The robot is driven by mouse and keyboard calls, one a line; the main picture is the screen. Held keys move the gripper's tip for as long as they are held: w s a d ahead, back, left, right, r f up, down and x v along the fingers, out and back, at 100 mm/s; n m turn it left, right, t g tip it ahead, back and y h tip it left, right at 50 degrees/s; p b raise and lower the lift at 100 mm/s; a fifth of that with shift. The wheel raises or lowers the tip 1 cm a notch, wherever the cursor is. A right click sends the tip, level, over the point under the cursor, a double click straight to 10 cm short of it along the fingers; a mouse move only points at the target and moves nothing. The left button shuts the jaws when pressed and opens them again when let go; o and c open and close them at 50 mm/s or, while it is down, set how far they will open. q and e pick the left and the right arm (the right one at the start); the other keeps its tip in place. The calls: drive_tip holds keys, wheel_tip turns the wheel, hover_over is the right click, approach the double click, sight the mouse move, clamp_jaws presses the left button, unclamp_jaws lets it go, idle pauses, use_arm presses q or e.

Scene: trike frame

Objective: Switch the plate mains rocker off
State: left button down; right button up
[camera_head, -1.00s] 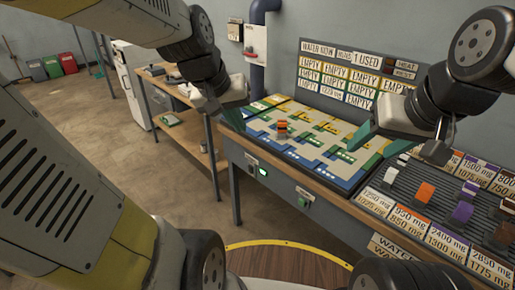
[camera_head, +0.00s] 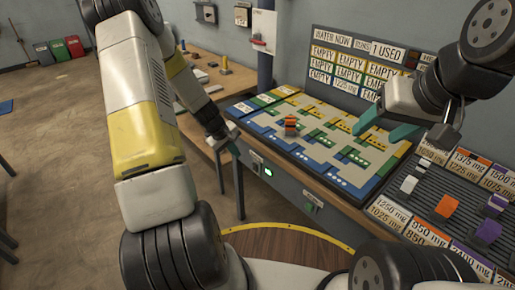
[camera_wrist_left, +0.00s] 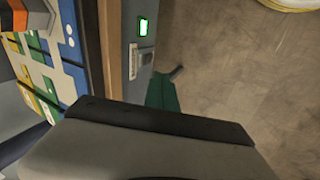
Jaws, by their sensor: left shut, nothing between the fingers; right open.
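A lit green rectangular indicator (camera_head: 268,171) sits on the grey front face of the bench, and it shows bright in the left wrist view (camera_wrist_left: 143,27). Next to it is a small grey switch plate (camera_head: 255,165), also seen in the left wrist view (camera_wrist_left: 141,60); its rocker position is too small to tell. A second green switch (camera_head: 311,207) is further right on the same face. My left gripper (camera_head: 234,148) is shut and empty, close to the plate; its green finger shows beside the plate in the left wrist view (camera_wrist_left: 163,92). My right gripper (camera_head: 386,126) is open and empty above the board.
A board of blue, green and yellow tiles (camera_head: 288,160) lies on the bench, with an orange block (camera_head: 291,126) on it. A label panel (camera_head: 355,62) stands behind. A rack of weight labels and coloured blocks (camera_head: 425,195) is at right.

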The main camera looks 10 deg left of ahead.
sight(255, 169)
use_arm(q)
drive_tip(key=shift+n, duration=0.5)
drive_tip(key=f, duration=0.3)
drive_tip(key=w+a+f, duration=0.1)
drive_tip(key=shift+a+f, duration=0.1)
drive_tip(key=shift+f, duration=0.2)
drive_tip(key=w+d+f, duration=0.5)
drive_tip(key=w+f, duration=0.1)
drive_tip(key=f, duration=0.2)
drive_tip(key=shift+w+f, duration=0.2)
drive_tip(key=shift+f, duration=0.05)
drive_tip(key=shift+w+d+r, duration=0.1)
drive_tip(key=shift+w+d, duration=0.15)
